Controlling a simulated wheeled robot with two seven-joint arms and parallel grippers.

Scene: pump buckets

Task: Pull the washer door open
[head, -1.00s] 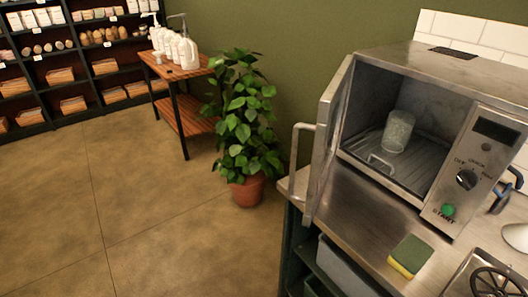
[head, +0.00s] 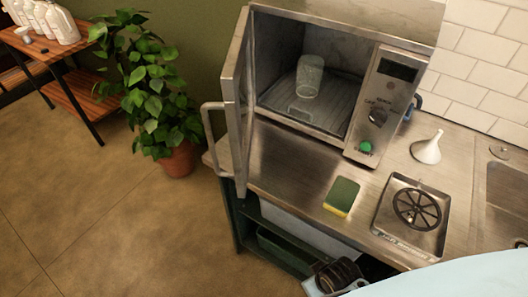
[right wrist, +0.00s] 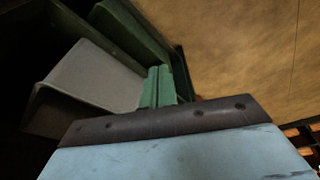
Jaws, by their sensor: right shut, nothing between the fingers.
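The steel washer (head: 398,75) stands on the counter with its door (head: 236,95) swung wide open to the left. The door's bar handle (head: 211,140) is on its outer side, and nothing holds it. A clear glass (head: 310,77) stands upright inside on the rack. My right gripper shows in the right wrist view (right wrist: 158,84), its two green fingers together with nothing between them. It points toward the shelving below the counter and is away from the door. My left gripper is not in view.
A sponge (head: 342,197), a white funnel (head: 427,148) and a rinser plate (head: 388,235) are on the counter. Bins sit on the green shelf (head: 240,222) underneath. A potted plant (head: 180,160) stands left of the door, with open floor (head: 110,225) in front.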

